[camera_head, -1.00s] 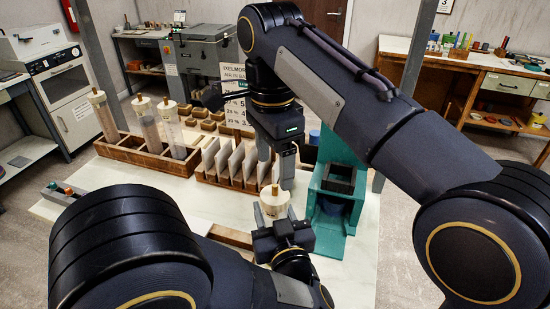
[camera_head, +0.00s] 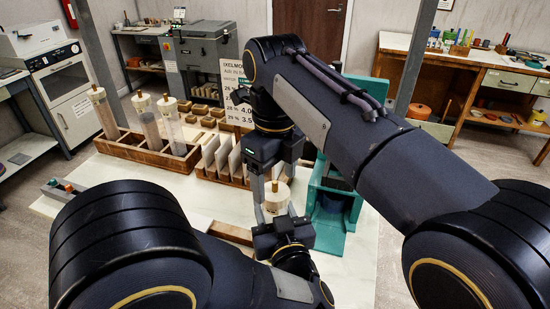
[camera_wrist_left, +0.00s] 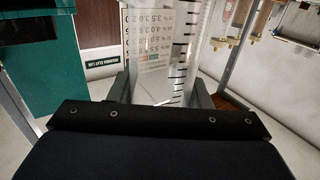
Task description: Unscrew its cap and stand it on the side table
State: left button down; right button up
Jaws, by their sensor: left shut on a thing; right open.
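A clear graduated cylinder with a cream cap (camera_head: 278,193) and a small brass knob on top stands upright in my left gripper (camera_head: 283,226). In the left wrist view the clear tube (camera_wrist_left: 186,45) with black scale marks stands between the fingers of my left gripper (camera_wrist_left: 160,92), which is shut on it. My right gripper (camera_head: 273,180) reaches down from above and is open, with a finger on either side of the cap's knob. I cannot tell whether its fingers touch the cap. Which surface is the side table is unclear.
A wooden rack (camera_head: 150,150) with several capped cylinders stands at the left of the white table (camera_head: 110,172). A wooden holder with pale tiles (camera_head: 222,158) is behind the held cylinder. A teal stand (camera_head: 330,222) is close at its right. A wooden bench (camera_head: 480,62) stands far right.

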aim_at(275, 191)
jog(key=shift+f, duration=1.4)
jog(key=shift+c, duration=0.4)
